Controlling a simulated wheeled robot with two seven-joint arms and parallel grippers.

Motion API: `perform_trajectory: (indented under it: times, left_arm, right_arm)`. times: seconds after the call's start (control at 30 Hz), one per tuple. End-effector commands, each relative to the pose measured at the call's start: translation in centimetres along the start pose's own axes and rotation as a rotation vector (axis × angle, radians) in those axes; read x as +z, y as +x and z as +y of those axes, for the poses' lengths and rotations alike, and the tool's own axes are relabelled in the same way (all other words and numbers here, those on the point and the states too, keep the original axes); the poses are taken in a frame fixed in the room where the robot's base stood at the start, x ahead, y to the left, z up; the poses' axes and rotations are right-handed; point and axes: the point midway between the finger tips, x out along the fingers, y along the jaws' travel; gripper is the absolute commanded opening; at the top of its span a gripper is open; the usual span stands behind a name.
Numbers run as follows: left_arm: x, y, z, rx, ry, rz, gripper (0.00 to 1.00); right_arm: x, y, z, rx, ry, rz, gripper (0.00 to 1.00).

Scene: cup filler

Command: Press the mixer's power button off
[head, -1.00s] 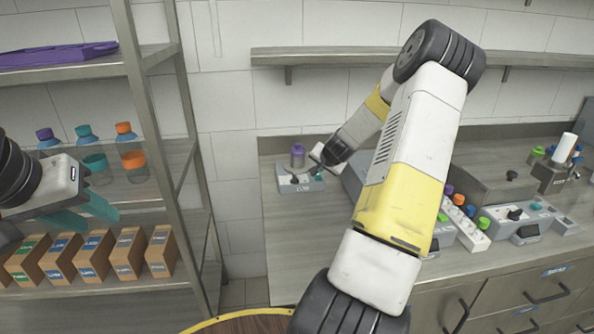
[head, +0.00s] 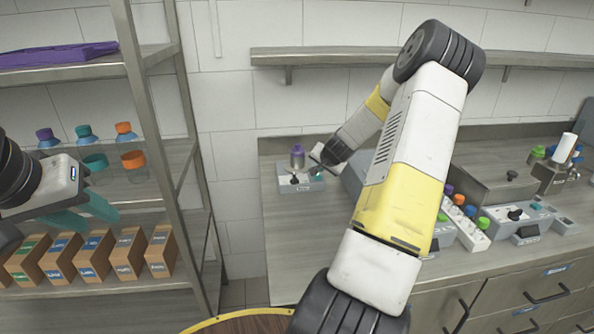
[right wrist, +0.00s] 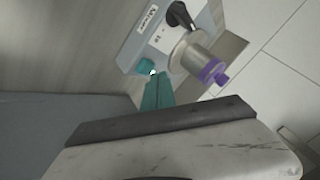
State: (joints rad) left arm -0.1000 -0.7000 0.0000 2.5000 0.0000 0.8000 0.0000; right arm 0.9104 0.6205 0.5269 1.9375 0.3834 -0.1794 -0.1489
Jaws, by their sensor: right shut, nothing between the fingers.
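The mixer (head: 313,184) is a small light grey box at the left end of the counter. A clear bottle with a purple cap (head: 297,150) stands on it. In the right wrist view the mixer (right wrist: 140,42) shows a black knob (right wrist: 180,14), the bottle (right wrist: 195,57) and a round green button (right wrist: 146,66). My right gripper (right wrist: 153,82) is shut and empty, its teal fingertips at the button's edge; whether they press it I cannot tell. It also shows in the head view (head: 317,173). My left gripper (head: 93,211) is open and empty by the shelf rack.
The shelf rack (head: 150,55) at left holds capped bottles, small boxes and a purple tray (head: 55,54). Further right on the counter stand a rack of colour-capped vials (head: 465,222) and other grey devices. The counter front (head: 310,245) left of my right arm is clear.

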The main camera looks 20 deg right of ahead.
Motion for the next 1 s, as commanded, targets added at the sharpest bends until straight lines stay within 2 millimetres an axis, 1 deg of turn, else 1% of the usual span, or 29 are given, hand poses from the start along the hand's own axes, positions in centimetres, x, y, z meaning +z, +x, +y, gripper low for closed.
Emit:
perform_trajectory:
  times: [0.27,0.57,1.0]
  left_arm:
    - [0.0,0.0,0.0,0.0,0.0,0.0,0.36]
    - [0.0,0.0,0.0,0.0,0.0,0.0,0.36]
    - [0.0,0.0,0.0,0.0,0.0,0.0,0.36]
  right_arm:
    - [0.02,0.02,0.02,0.0,0.0,0.0,0.0]
    - [0.44,0.59,0.45,0.0,0.0,0.0,0.0]
    - [0.51,0.68,0.51,0.0,0.0,0.0,0.0]
